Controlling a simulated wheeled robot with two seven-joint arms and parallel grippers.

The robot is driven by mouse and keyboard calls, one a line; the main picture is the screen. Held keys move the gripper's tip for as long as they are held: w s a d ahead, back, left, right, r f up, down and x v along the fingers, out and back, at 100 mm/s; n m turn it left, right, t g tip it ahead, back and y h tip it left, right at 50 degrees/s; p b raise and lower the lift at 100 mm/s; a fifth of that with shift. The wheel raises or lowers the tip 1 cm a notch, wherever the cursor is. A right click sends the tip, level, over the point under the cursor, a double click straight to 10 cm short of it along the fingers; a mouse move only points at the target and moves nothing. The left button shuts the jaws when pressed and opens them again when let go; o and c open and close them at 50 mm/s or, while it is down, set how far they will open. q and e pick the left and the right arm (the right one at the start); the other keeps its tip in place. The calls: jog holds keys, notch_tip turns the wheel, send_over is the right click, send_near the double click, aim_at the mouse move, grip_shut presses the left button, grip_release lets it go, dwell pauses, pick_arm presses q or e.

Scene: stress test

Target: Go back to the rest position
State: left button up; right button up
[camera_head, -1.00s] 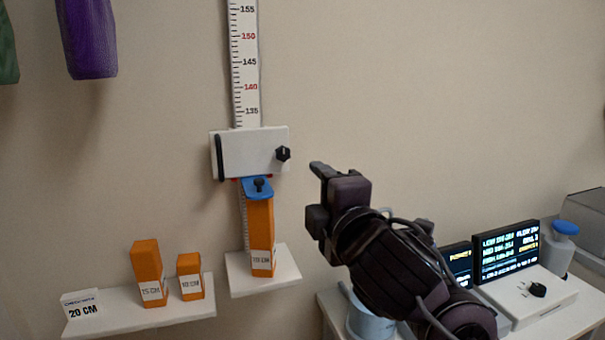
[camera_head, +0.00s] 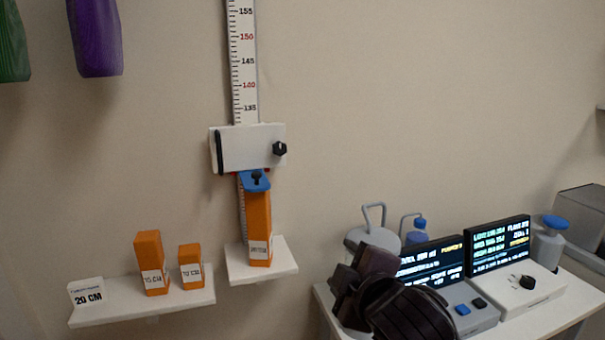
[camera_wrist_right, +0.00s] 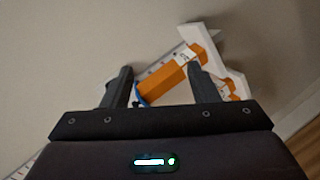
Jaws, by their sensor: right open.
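My right gripper (camera_head: 352,285) is low in the head view, in front of the side table's left end. In the right wrist view its two dark fingers (camera_wrist_right: 160,88) stand wide apart with nothing between them. Beyond them, the tall orange block (camera_wrist_right: 167,78) and the small white shelf (camera_wrist_right: 207,45) show. In the head view this tall orange block (camera_head: 259,230) stands upright on the small wall shelf (camera_head: 262,273), under the blue stop (camera_head: 256,181) of the white slider box (camera_head: 247,149). My left gripper is not in view.
A wall shelf (camera_head: 190,304) holds two shorter orange blocks (camera_head: 151,263) and a 20 CM card (camera_head: 87,294). A side table (camera_head: 565,315) carries two display devices (camera_head: 499,245), a blue-capped bottle (camera_head: 548,243) and a grey pot, partly hidden by my arm. Wall between is clear.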

jog(key=s+d+f+m+g+h, duration=0.1)
jog(key=s+d+f+m+g, duration=0.25)
jog(key=s+f, duration=0.5)
jog(key=s+d+f+m+g+h, duration=0.1)
jog(key=s+d+f+m+g, duration=0.3)
jog(key=f, duration=0.7)
jog(key=s+d+f+m+g+h, duration=0.1)
jog(key=s+d+f+m+g, duration=0.2)
jog(key=s+d+f+m, duration=0.4)
jog(key=s+a+f+n+g, duration=0.1)
jog(key=s+f, duration=0.1)
jog(key=f, duration=1.4)
jog(key=s+a+f+n+g, duration=0.1)
jog(key=s+f, duration=0.1)
jog(key=f, duration=1.4)
jog(key=s+d+f, duration=0.3)
jog(key=s+f, duration=1.5)
jog(key=s, duration=0.1)
jog(key=shift+d+f+g+h, duration=0.2)
jog(key=shift+f+g+h, duration=0.1)
jog(key=shift+g, duration=0.05)
jog(key=shift+s, duration=0.1)
